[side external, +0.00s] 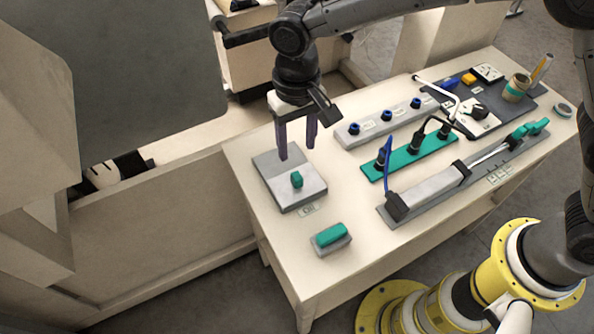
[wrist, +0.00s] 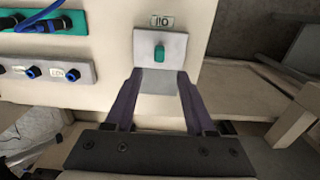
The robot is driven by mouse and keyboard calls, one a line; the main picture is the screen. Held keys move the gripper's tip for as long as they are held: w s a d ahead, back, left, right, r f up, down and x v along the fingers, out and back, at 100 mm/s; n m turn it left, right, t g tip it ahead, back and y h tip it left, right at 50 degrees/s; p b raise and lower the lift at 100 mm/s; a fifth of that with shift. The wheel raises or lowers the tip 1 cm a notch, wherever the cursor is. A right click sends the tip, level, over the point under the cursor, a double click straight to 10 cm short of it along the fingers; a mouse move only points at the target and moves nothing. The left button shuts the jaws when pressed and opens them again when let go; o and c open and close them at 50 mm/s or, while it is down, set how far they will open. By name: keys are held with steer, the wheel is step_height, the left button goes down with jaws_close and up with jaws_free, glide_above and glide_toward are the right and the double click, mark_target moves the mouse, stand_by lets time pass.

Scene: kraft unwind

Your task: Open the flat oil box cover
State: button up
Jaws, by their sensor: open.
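The flat grey oil box (side external: 272,178) lies on the left part of the table, beside a label reading OIL (side external: 307,210). Its top shows a lighter cover section (wrist: 145,45) with an upright green knob (side external: 296,180), and a darker grey section behind. The knob (wrist: 159,53) is also plain in the wrist view. The cover looks flat and closed. My gripper (side external: 297,153) is open and empty, pointing down over the rear of the box. In the wrist view its fingers (wrist: 160,72) are spread wider than the knob, which lies beyond the tips. No contact with the knob shows.
A small grey block with a green top (side external: 330,236) lies in front of the box. A grey strip with blue knobs (side external: 385,121), a green strip with cables (side external: 410,156) and a long grey device (side external: 437,186) lie to the right. The table left of the box is narrow.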

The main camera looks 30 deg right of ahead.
mark_target(297, 176)
step_height(297, 176, down, 10)
steer(key=shift+r, duration=0.1)
stand_by(0.4)
jaws_close()
stand_by(1.2)
